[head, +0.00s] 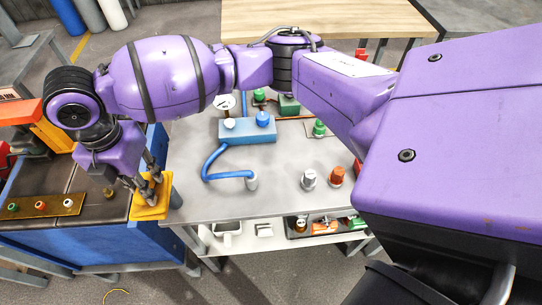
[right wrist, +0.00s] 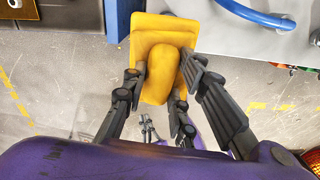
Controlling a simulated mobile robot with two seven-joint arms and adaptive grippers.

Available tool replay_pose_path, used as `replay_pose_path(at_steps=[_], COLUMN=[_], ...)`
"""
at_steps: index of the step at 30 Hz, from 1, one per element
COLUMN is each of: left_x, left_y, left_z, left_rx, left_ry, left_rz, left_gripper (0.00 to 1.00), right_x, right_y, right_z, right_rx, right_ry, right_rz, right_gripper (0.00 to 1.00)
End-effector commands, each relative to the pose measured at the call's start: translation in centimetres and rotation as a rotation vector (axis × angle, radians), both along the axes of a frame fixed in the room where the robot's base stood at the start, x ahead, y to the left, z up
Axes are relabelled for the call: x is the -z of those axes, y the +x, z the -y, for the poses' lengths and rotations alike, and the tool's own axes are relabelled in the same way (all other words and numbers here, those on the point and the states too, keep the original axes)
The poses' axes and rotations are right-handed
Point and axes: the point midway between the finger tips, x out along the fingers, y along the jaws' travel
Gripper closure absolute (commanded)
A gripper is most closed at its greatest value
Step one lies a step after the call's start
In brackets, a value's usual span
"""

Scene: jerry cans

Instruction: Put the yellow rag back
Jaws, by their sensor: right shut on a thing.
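The yellow rag (head: 150,208) is at the right end of the blue bench, by the gap beside the grey table. My right gripper (head: 150,187) points down and is shut on the rag. In the right wrist view the rag (right wrist: 155,26) bulges up between the fingers of the gripper (right wrist: 165,85), and its flat part spreads out beyond them. I cannot tell whether the rag touches the bench edge.
The grey table (head: 270,200) carries a blue box (head: 247,130) with a blue hose (head: 213,160), and silver (head: 308,179) and orange-red (head: 337,176) knobs. A panel with coloured buttons (head: 40,207) lies on the blue bench (head: 95,235).

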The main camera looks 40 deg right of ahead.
Motion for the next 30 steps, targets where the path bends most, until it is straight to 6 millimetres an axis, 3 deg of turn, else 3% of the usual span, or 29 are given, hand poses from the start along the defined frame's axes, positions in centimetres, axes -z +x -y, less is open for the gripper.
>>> replay_pose_path(at_steps=[5,13,15,21,30], left_x=[-0.3,-0.9,-0.7,-0.4,-0.4], left_y=[0.1,0.3,0.1,-0.1,-0.1], left_z=[0.0,0.3,0.4,0.4,0.4], left_rx=[-0.001,0.001,0.002,0.002,0.002], left_ry=[-0.001,-0.005,-0.007,-0.007,-0.007], left_rz=[0.004,0.007,0.002,-0.003,-0.002], left_gripper=[1.00,1.00,1.00,1.00,1.00], right_x=[0.8,3.8,5.3,8.2,10.1], right_y=[0.3,0.4,0.3,0.4,0.5], right_z=[2.4,9.2,10.3,12.5,14.1], right_rx=[-0.030,-0.024,-0.026,-0.029,-0.028], right_ry=[-0.003,-0.003,-0.002,-0.001,-0.001], right_rz=[0.002,0.000,-0.003,-0.001,-0.001], right_gripper=[0.98,0.98,0.98,0.98,0.98])
